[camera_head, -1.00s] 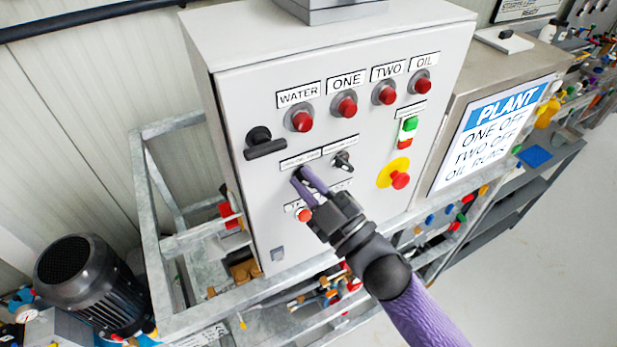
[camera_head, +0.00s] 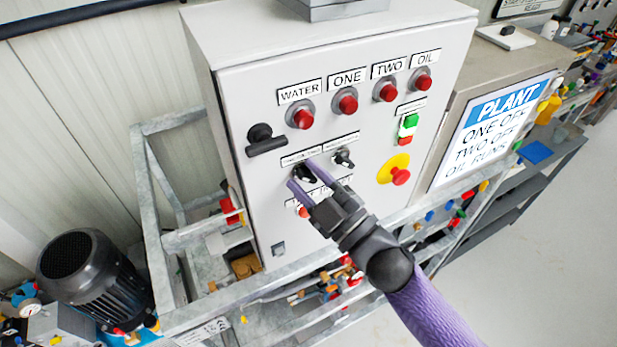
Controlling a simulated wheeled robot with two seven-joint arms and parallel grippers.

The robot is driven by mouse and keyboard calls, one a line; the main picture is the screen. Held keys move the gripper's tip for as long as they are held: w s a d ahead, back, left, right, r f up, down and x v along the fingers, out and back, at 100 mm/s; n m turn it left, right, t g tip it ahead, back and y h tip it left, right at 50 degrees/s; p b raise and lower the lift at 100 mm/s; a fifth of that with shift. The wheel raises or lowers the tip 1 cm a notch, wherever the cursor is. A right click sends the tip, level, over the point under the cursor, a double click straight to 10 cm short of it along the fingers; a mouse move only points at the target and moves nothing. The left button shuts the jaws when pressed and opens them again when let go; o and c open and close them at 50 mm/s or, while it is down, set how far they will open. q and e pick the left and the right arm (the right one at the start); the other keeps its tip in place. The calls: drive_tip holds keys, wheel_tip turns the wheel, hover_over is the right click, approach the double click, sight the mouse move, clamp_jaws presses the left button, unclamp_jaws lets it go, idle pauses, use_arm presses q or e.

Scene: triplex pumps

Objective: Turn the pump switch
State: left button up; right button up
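The grey control box (camera_head: 240,105) carries two small black rotary switches on its front, side by side below the red lamps. The left switch (camera_head: 303,174) sits between the two purple fingertips of my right gripper (camera_head: 305,175). The fingers are apart, one to its lower left and one to its upper right; I cannot tell whether either touches it. The right switch (camera_head: 343,159) is clear of the gripper, just to its right. The labels above the switches are too small to read surely. The gripper partly hides the lower row of the panel. My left gripper is out of view.
Red lamps (camera_head: 347,103) run along the top of the panel. A black handle (camera_head: 265,141) sticks out at the left, and a yellow-and-red emergency button (camera_head: 394,170) at the right. Metal frame rails (camera_head: 160,235) and a black motor (camera_head: 90,275) lie lower left.

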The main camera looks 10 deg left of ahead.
drive_tip(key=b+v, duration=0.2)
drive_tip(key=v, duration=0.8)
drive_tip(key=shift+b, duration=0.3)
